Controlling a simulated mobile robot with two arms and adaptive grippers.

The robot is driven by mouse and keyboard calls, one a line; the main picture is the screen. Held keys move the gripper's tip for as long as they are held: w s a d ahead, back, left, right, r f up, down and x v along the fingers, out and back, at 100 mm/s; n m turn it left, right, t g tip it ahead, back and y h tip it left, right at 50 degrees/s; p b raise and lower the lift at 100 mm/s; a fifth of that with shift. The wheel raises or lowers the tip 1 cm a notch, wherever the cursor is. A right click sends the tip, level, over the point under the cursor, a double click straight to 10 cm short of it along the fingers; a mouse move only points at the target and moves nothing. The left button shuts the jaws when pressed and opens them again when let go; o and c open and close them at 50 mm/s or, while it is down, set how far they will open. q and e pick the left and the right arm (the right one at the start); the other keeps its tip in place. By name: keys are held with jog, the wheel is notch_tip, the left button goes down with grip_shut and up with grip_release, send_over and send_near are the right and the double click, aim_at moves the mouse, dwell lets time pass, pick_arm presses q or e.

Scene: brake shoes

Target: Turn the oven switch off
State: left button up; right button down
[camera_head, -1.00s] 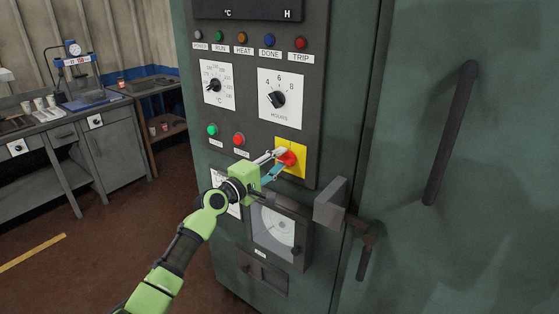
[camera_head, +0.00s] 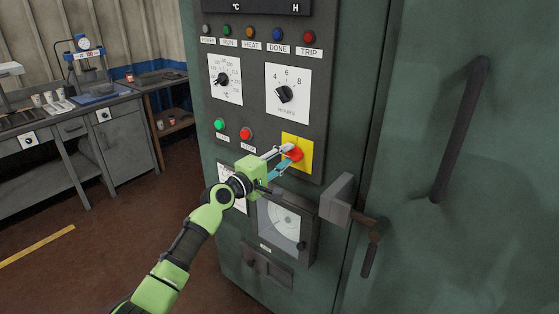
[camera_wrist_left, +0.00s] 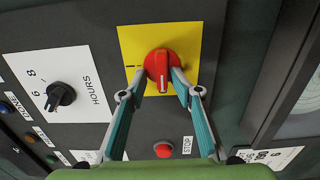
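The red rotary switch (camera_head: 294,153) sits on a yellow plate (camera_head: 305,160) on the oven's dark control panel. The switch also shows in the left wrist view (camera_wrist_left: 160,64), its white line towards the bottom of that picture, the side of the red STOP button (camera_wrist_left: 164,150). My left gripper (camera_head: 285,157) reaches the switch from the left. In the wrist view its fingertips (camera_wrist_left: 158,76) lie on both sides of the red handle and appear to touch it. The fingers partly cover the switch in the head view. My right gripper is not in view.
Above the switch are the HOURS dial (camera_head: 287,93) and the temperature dial (camera_head: 225,79). A green button (camera_head: 219,125) and the red button (camera_head: 246,134) are to the left. A grey latch block (camera_head: 338,198) sticks out at lower right, near the door handle (camera_head: 460,130).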

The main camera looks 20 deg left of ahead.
pick_arm(q)
jog(key=v, duration=1)
jog(key=shift+s+d+h, duration=0.15)
jog(key=shift+d+h, duration=0.05)
jog(key=shift+h, duration=0.1)
